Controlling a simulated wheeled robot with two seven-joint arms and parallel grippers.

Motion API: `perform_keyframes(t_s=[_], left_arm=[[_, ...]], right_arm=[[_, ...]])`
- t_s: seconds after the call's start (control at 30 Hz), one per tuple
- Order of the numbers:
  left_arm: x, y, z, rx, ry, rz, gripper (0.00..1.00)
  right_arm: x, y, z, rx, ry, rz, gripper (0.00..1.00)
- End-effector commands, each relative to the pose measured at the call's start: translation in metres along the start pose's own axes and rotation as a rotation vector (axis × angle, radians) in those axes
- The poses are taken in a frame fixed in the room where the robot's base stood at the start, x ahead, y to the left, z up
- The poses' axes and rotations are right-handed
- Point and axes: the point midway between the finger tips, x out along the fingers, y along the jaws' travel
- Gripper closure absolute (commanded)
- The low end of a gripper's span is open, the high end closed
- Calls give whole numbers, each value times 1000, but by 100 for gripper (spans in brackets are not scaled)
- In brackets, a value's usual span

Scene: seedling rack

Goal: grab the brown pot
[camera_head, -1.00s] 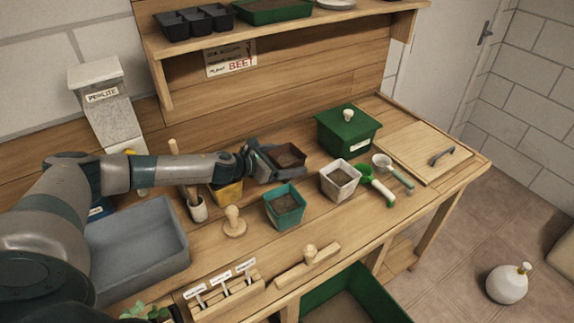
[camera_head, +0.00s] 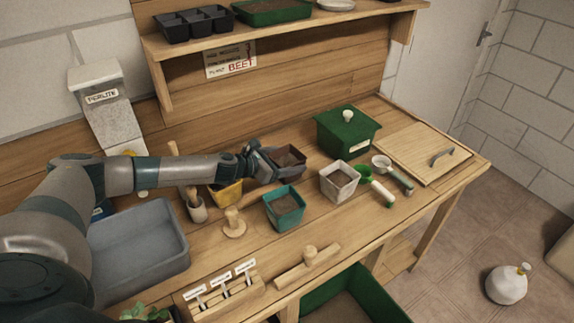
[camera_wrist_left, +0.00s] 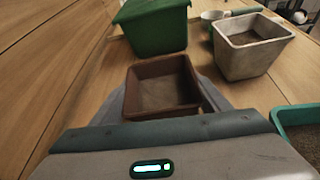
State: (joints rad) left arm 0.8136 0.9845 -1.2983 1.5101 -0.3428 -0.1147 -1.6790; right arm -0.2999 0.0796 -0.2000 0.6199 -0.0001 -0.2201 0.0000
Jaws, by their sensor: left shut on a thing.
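The brown pot (camera_head: 289,157) is a small square pot with soil-coloured filling, near the back middle of the bench in the head view. It also shows in the left wrist view (camera_wrist_left: 161,88), between the fingers. My left gripper (camera_head: 272,164) comes in from the left and is shut on the brown pot, which looks upright. The far finger is partly hidden. I cannot tell whether the pot's base touches the bench. My right gripper is not in view.
A teal pot (camera_head: 284,207) stands just in front, a white pot (camera_head: 339,181) to the right, and a yellow pot (camera_head: 228,193) lies under my left forearm. A green lidded box (camera_head: 346,135) stands behind right. A grey tub (camera_head: 135,250) is at left.

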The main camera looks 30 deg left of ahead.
Motion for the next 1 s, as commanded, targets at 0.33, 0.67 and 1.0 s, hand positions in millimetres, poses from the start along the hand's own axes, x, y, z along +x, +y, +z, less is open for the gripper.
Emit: perform_keyframes(t_s=[0.33, 0.67, 1.0], left_arm=[[-4, 1, 11, 2, -2, 0, 59], [-14, -1, 47, 2, -5, -3, 59], [9, -44, 99, 2, -5, -3, 59]], right_arm=[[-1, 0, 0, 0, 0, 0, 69], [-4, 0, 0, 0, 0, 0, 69], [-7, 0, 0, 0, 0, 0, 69]])
